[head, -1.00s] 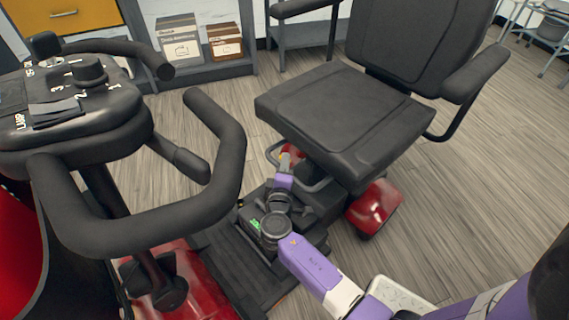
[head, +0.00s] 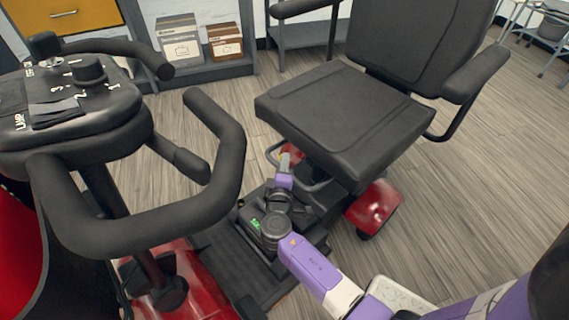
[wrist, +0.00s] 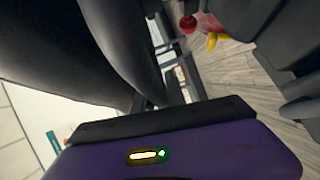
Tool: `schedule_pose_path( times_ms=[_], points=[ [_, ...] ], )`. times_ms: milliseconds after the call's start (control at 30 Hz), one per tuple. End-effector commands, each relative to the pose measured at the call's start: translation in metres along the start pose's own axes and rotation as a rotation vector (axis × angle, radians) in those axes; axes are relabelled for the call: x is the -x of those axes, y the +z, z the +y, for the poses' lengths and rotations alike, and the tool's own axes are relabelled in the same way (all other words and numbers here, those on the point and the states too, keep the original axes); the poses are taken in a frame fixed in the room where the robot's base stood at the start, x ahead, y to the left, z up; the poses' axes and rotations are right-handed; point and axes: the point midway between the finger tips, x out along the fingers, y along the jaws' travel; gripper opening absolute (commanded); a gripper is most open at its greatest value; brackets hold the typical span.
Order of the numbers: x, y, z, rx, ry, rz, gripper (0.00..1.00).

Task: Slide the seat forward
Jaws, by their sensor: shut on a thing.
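The black padded seat (head: 340,115) of the red scooter stands on its post at the centre right in the head view, with its backrest upright and armrests out. A grey bar (head: 273,153) loops out low under the seat's front edge. My gripper (head: 285,160) is beneath that edge, at the bar, and is shut on it. The exact contact is small and partly hidden by the seat and my own wrist. In the wrist view my purple gripper body fills the bottom, and the fingertips cannot be made out.
The black handlebar (head: 225,150) and control console (head: 70,100) stand close on the left. The dark footboard (head: 235,265) lies below my wrist. A red rear cover (head: 375,205) is under the seat. A shelf with boxes (head: 180,40) is behind. Wooden floor is open at right.

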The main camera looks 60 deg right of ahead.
Motion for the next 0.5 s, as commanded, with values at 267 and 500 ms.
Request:
schedule_pose_path(
  times_ms=[267, 500],
  points=[
    [0.007, -0.007, -0.004, 0.002, -0.003, 0.007, 0.0],
    [0.048, -0.047, -0.017, 0.002, -0.005, 0.018, 0.0]
  ],
)
